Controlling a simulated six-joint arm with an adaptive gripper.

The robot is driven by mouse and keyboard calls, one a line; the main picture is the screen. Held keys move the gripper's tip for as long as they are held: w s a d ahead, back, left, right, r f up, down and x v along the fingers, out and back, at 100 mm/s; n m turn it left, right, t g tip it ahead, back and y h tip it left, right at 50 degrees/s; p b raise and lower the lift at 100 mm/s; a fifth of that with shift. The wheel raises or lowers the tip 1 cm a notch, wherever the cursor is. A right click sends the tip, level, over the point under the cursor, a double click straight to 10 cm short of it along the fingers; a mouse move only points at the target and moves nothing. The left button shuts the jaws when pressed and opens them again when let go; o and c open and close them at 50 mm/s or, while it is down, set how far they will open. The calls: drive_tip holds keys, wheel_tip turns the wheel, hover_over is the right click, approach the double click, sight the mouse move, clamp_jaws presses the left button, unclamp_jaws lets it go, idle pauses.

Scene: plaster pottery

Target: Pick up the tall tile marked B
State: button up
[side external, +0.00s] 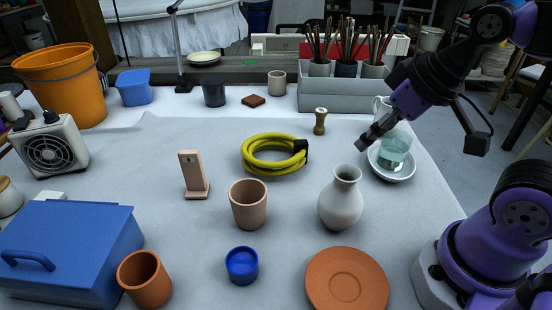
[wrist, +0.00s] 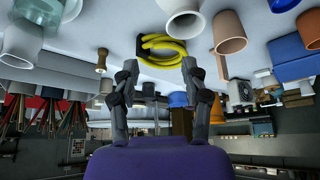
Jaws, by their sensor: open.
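A tall, narrow pinkish tile (side external: 191,172) stands upright on a small foot, left of the middle of the table in the side view. A small dark mark shows near its top, but I cannot read the letter. In the wrist view, a narrow pinkish piece (wrist: 222,66) right of the yellow hose appears to be this tile. My gripper (side external: 420,146) is open and empty at the right of the table, far from the tile, near the glass jug. Its two spread fingers (wrist: 159,64) show in the wrist view with nothing between them.
Between my gripper and the tile are a grey vase (side external: 341,203), a coiled yellow hose (side external: 262,165) and a tan cup (side external: 248,208). A glass jug (side external: 395,150) stands in a white bowl (side external: 404,174). A blue box (side external: 75,240) is front left.

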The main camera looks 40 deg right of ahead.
drive_tip(key=n+g+y, duration=0.3)
drive_tip(key=n, duration=0.7)
hover_over(203, 189)
drive_tip(key=d, duration=0.2)
wheel_tip(203, 189, down, 9)
drive_tip(key=x, duration=0.5)
drive_tip(key=shift+s+a+f, duration=0.2)
drive_tip(key=shift+a, duration=0.05)
clamp_jaws()
